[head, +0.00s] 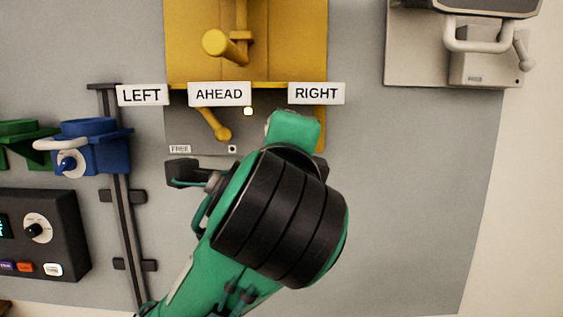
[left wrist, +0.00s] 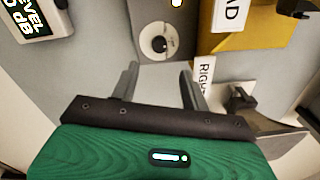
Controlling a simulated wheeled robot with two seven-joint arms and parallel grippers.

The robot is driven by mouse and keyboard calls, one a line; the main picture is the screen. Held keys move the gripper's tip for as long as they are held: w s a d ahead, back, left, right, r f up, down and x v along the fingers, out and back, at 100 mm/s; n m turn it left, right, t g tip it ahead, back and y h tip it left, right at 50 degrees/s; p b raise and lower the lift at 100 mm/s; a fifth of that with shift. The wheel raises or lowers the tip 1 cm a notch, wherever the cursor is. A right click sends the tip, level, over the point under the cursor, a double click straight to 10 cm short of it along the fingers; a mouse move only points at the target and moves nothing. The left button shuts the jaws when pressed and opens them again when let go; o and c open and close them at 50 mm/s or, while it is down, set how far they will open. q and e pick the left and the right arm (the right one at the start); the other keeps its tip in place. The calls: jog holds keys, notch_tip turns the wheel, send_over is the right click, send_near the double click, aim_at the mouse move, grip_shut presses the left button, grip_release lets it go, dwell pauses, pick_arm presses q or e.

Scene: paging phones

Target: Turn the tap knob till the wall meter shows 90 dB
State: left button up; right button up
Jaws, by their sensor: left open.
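The tap knob (left wrist: 157,40) looks like a round white dial with a dark centre on a dark panel in the left wrist view. The wall meter (left wrist: 38,22) is at the upper left there, partly cut off. Its text reads LEVEL and "0 dB", with any leading digit out of view. My left gripper (left wrist: 158,84) is open and empty, its two fingers apart and pointing toward the dial. I cannot tell whether they touch it. In the head view my left arm covers the area where the dial and meter lie, and the fingertips are hidden. My right gripper is out of view.
A yellow unit (head: 285,45) with handles sits above LEFT (head: 141,95), AHEAD (head: 219,94) and RIGHT (head: 316,93) signs. A yellow lever (head: 214,124) hangs below. Blue (head: 105,150) and green holders and a black control box (head: 65,205) are at left.

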pick_arm(q)
jog(key=shift+s+a+f, duration=0.1)
jog(key=shift+s, duration=0.95)
jog(key=shift+s+a, duration=0.1)
jog(key=shift+s, duration=0.95)
